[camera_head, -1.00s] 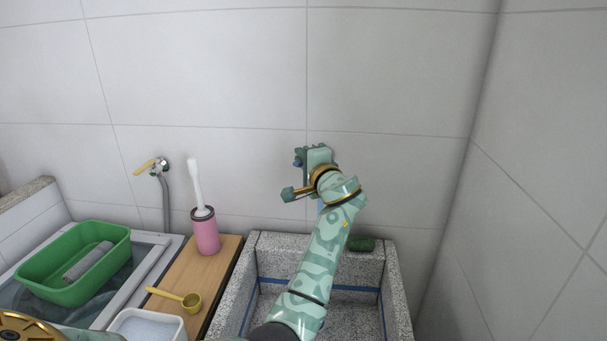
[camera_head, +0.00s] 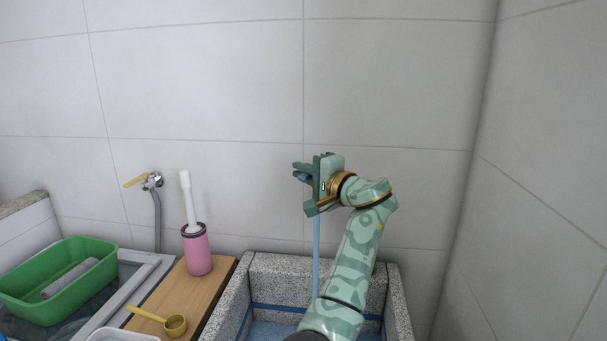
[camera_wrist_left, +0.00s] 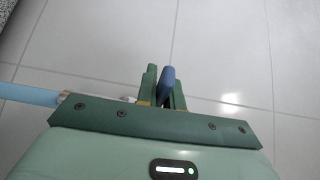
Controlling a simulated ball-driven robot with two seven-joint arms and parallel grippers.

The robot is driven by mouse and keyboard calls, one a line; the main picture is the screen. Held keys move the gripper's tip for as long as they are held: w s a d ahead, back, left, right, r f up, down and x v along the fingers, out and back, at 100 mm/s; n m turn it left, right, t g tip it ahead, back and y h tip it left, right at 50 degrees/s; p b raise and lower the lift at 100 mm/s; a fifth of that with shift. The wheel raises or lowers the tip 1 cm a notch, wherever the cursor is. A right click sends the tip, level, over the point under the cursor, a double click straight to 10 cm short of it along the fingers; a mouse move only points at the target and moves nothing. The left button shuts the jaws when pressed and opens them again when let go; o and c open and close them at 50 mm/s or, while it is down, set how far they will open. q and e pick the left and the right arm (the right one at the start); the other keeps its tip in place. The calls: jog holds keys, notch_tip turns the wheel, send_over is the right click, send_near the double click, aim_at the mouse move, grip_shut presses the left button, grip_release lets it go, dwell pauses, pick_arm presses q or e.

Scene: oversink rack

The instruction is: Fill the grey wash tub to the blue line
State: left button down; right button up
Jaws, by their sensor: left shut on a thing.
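The grey speckled wash tub (camera_head: 276,270) stands below the wall, with a blue line (camera_head: 268,307) around its inside. A light blue stream of water (camera_head: 316,250) falls into it, and bluish water (camera_head: 268,329) shows at the bottom; my arm hides much of the inside. My left gripper (camera_head: 303,173) is at the wall above the tub, shut on a blue tap handle (camera_wrist_left: 168,86). The handle sits between the fingers in the left wrist view, where the stream (camera_wrist_left: 30,95) also shows at left. The tap body is mostly hidden. My right gripper is not in view.
A pink holder (camera_head: 197,252) with a white-handled brush stands on a wooden board (camera_head: 199,287) left of the tub, beside a yellow scoop (camera_head: 175,325). A green basin (camera_head: 95,262) and a yellow-handled wall tap (camera_head: 150,181) are further left. The right wall is bare.

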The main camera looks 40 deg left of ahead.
pick_arm(q)
jog(key=shift+f, duration=0.1)
jog(key=c, duration=1.5)
grip_release()
jog(key=shift+d, duration=0.1)
jog(key=p+v, duration=0.1)
jog(key=v, duration=1.5)
jog(key=shift+w+d, duration=0.1)
